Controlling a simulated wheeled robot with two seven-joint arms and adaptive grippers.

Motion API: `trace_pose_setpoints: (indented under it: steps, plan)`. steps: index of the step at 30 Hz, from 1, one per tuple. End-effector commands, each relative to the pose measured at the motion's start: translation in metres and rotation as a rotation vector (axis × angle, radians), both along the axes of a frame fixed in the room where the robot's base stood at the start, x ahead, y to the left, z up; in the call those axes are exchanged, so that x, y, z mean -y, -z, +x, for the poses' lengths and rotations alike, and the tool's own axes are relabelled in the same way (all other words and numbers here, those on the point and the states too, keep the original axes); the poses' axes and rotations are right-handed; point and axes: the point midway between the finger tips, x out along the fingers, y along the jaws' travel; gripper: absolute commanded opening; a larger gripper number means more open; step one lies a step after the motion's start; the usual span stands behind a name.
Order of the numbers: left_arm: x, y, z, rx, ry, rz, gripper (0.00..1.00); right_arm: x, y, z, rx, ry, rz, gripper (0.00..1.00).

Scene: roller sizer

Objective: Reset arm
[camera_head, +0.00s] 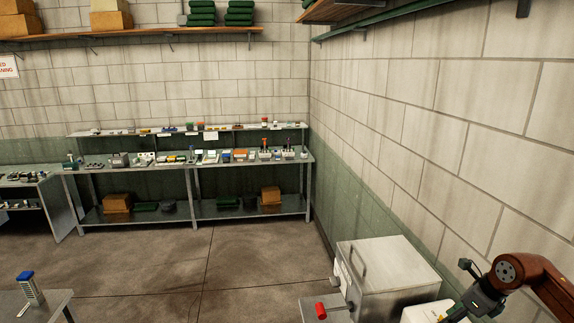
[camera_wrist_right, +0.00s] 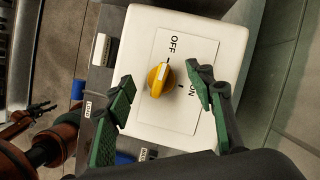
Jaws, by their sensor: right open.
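A yellow knob (camera_wrist_right: 160,79) sits on a white switch box (camera_wrist_right: 146,38) marked OFF and ON, in the right wrist view. The white line on the knob points at the mark by OFF. My right gripper (camera_wrist_right: 158,83) is open, its green-padded fingers on either side of the knob and apart from it. In the head view my right gripper (camera_head: 456,310) is at the lower right, over the white box (camera_head: 418,314). A red-brown arm with a dark gripper (camera_wrist_right: 38,112), probably my left, shows small at the left of the wrist view; its jaws are unclear.
A grey metal machine box (camera_head: 388,266) with a red knob (camera_head: 321,311) in front stands beside the white box. The right wall (camera_head: 430,120) is close to my right arm. A metal bench (camera_head: 190,163) with many small items stands at the back. The floor (camera_head: 190,262) between is clear.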

Motion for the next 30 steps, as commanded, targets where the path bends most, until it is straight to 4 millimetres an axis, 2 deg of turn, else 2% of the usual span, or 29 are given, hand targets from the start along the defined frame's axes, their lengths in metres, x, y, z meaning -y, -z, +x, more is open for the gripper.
trace_pose_setpoints:
  steps: [7, 18, 23, 30]
  plan:
    - [0.0, 0.004, 0.0, 0.0, 0.0, 0.0, 0.4, -0.001, 0.0, -0.001, 0.001, 0.2, -0.001, 0.49]
    - [0.0, 0.0, 0.0, 0.0, 0.0, 0.0, 0.4, -0.003, -0.001, -0.001, 0.001, 0.487, 0.0, 0.49]
    - [0.0, -0.002, 0.0, 0.0, 0.0, 0.0, 0.4, -0.003, -0.001, -0.001, 0.0, 0.569, 0.0, 0.49]
    - [0.0, 0.002, 0.0, 0.0, 0.0, 0.0, 0.4, -0.003, -0.011, -0.005, 0.0, 0.568, 0.001, 0.49]
